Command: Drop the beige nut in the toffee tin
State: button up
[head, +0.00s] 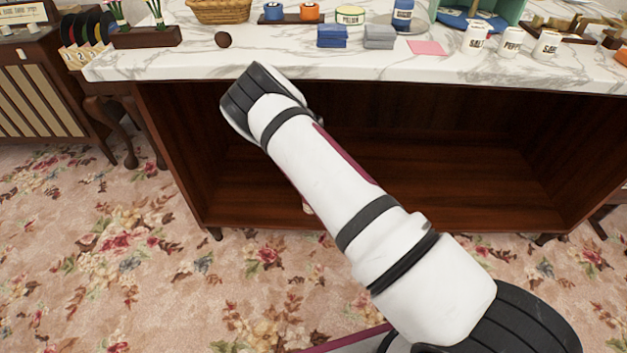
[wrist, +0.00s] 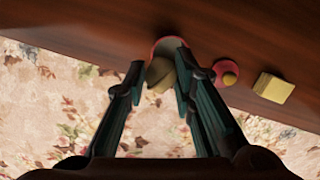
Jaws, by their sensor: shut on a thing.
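In the wrist view, my gripper (wrist: 160,68) is closed on the small beige nut (wrist: 158,74), which sits between the fingertips. In the head view, my arm hides the gripper and the nut.
In the wrist view, a red disc with a yellow knob (wrist: 229,78) and a yellow block (wrist: 272,88) are right of the container, by the edge of a dark wooden shelf. In the head view, the marble top (head: 440,70) above holds several items, including a dark brown ball (head: 222,39).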

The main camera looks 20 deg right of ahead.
jog(key=shift+s+d+f, duration=0.1)
jog(key=shift+d+f, duration=0.15)
jog(key=shift+d, duration=0.6)
notch_tip(320, 180, down, 6)
jog(key=b, duration=0.4)
dwell(1.4)
jog(key=o, duration=0.8)
jog(key=shift+r+p, duration=0.1)
jog(key=shift+p, duration=0.2)
